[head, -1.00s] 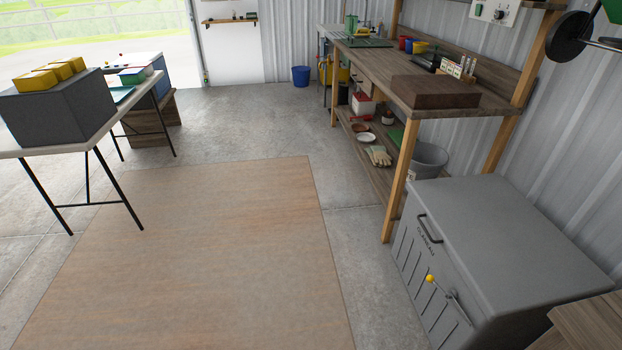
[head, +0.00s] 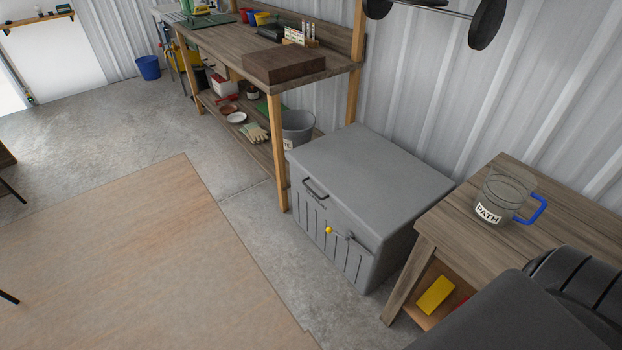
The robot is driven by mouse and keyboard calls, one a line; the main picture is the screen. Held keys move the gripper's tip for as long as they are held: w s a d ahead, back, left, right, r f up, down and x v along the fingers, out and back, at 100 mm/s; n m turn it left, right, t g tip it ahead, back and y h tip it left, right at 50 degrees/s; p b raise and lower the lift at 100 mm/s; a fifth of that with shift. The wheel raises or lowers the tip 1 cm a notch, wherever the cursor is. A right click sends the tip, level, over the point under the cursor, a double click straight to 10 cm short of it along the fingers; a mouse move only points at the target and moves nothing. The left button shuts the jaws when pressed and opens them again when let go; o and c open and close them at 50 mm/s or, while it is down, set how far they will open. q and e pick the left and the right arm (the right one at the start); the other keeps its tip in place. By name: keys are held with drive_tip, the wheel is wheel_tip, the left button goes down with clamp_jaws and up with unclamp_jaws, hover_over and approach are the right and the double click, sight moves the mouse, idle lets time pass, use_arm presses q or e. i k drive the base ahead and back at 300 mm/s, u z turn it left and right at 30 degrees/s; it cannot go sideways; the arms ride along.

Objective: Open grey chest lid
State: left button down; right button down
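The grey chest (head: 345,225) stands on the floor right of the middle of the head view, against the corrugated wall. Its grey lid (head: 365,178) lies flat and closed on top. A dark handle (head: 314,190) sits at the lid's front edge. A small yellow knob (head: 329,230) with a metal lever shows on the chest's front face. Neither of my grippers is in view.
A wooden workbench (head: 225,62) stands left of the chest. A wooden side table (head: 437,222) stands to its right, with a clear jug (head: 504,192) with a blue handle on top. A bare board (head: 140,265) covers the floor in front.

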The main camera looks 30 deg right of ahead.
sight(382, 188)
drive_tip(key=z, duration=0.8)
drive_tip(key=i, duration=0.7)
drive_tip(key=z, duration=1.4)
